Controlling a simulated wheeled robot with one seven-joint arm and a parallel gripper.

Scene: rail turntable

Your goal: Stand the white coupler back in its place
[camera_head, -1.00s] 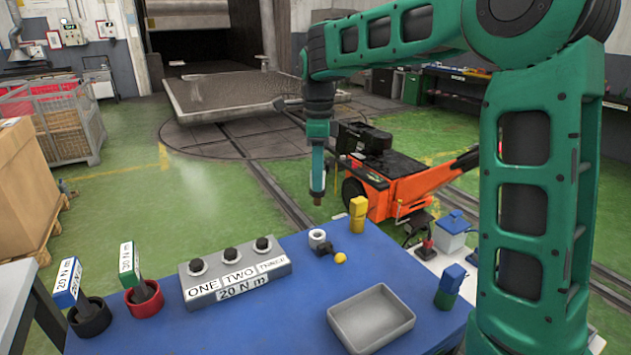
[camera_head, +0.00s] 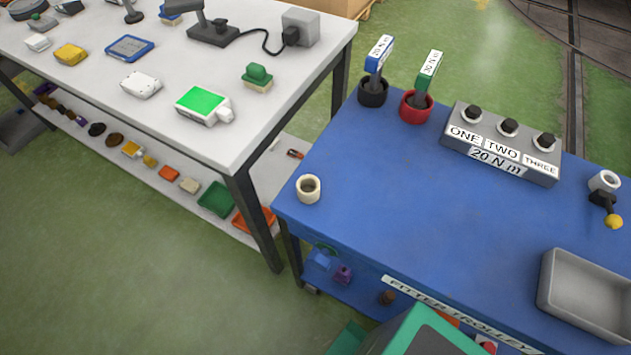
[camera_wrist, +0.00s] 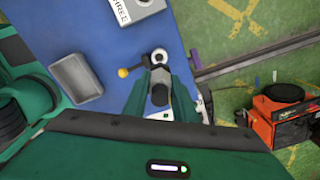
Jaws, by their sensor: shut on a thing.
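My gripper (camera_wrist: 160,95) shows in the wrist view, its green fingers shut on a grey, round-ended piece (camera_wrist: 160,93). I cannot tell from its colour and shape whether this is the white coupler. A short white ring (camera_head: 605,181) with a dark hole stands on the blue trolley top, at the right in the head view. A dark lever with a yellow ball (camera_head: 613,221) is beside it. In the wrist view the ring (camera_wrist: 160,56) appears just beyond the fingertips; I cannot tell the height gap. A cream hollow cylinder (camera_head: 308,188) stands upright at the trolley's left corner.
A grey tray (camera_head: 590,300) and a grey block labelled ONE, TWO, THREE (camera_head: 500,150) are on the trolley. Red (camera_head: 416,108) and black (camera_head: 373,94) cups hold labelled tools. A white table (camera_head: 180,60) stands at left. The trolley's middle is clear.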

